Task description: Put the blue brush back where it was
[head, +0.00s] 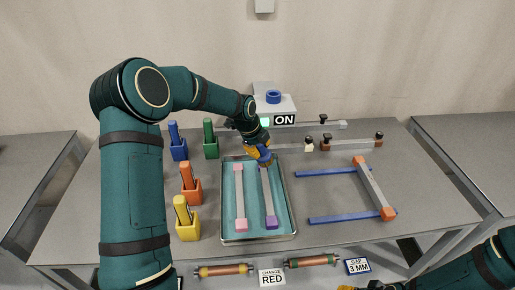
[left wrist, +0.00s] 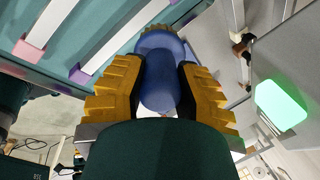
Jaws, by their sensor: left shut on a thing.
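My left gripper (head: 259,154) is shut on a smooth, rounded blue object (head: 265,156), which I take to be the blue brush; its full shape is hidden. In the left wrist view the blue object (left wrist: 160,75) sits between the yellow fingers (left wrist: 160,92). It is over the far end of the teal tray (head: 285,228); I cannot tell whether it touches anything below. A blue holder (head: 179,153) with an upright blue piece (head: 173,131) stands left of the tray. My right gripper (head: 368,286) barely shows at the bottom edge; its fingers are cut off.
Green (head: 211,149), orange (head: 190,193) and yellow (head: 188,231) holders stand left of the tray. Two pale strips (head: 240,200) lie in it. A device with a lit green lamp (head: 264,122) and an ON sign (head: 285,119) is behind. Blue bars (head: 335,172) and an orange-ended bar (head: 373,185) lie right.

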